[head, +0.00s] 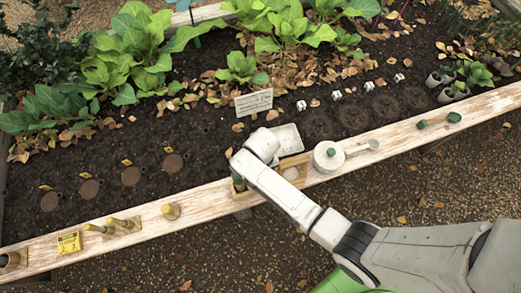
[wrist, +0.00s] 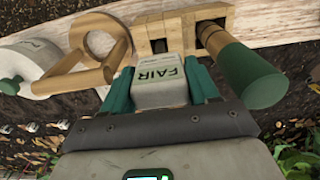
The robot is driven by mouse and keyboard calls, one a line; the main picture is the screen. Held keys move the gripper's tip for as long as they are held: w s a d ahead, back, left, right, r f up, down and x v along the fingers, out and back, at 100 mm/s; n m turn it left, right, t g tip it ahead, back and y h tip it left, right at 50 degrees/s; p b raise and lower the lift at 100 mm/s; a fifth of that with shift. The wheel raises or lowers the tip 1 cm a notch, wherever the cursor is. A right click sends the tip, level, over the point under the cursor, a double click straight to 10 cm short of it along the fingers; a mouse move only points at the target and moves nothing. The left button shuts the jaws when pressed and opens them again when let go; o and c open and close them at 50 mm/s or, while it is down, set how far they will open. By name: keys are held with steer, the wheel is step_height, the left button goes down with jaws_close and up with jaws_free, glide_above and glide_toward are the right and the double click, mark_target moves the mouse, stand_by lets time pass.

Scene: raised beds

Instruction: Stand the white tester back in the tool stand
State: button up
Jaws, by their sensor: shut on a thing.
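The white tester (wrist: 162,93), a pale block marked "FAIR", is between the two green fingers of my gripper (wrist: 160,85) in the wrist view. My gripper is shut on it. The wooden tool stand (wrist: 150,31) is just beyond the tester, with square openings. The tester's far end is hidden, so I cannot tell whether it is in an opening. A green-handled tool (wrist: 246,72) stands in the stand's right part, close to my right finger.
A wooden peg (head: 170,211) and a yellow packet (head: 69,243) are left.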

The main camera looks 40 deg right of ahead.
steer(key=shift+f+b, duration=0.45)
steer(key=shift+f, duration=1.7)
steer(key=shift+f, duration=0.2)
steer(key=o, duration=0.7)
steer(key=shift+d, duration=0.1)
steer(key=shift+r, duration=0.15)
step_height(320, 180, up, 12)
steer(key=shift+r+p, duration=0.1)
steer(key=shift+p, duration=1.1)
steer(key=s+d+r+n, duration=0.1)
steer(key=s+d+r, duration=0.3)
steer(key=s+r, duration=0.2)
steer(key=s+d+r+n, duration=0.2)
steer(key=s+r, duration=0.4)
steer(key=s, duration=0.4)
steer(key=shift+s+d+t, duration=0.25)
steer(key=shift+d+t, duration=0.15)
steer(key=shift+d, duration=0.5)
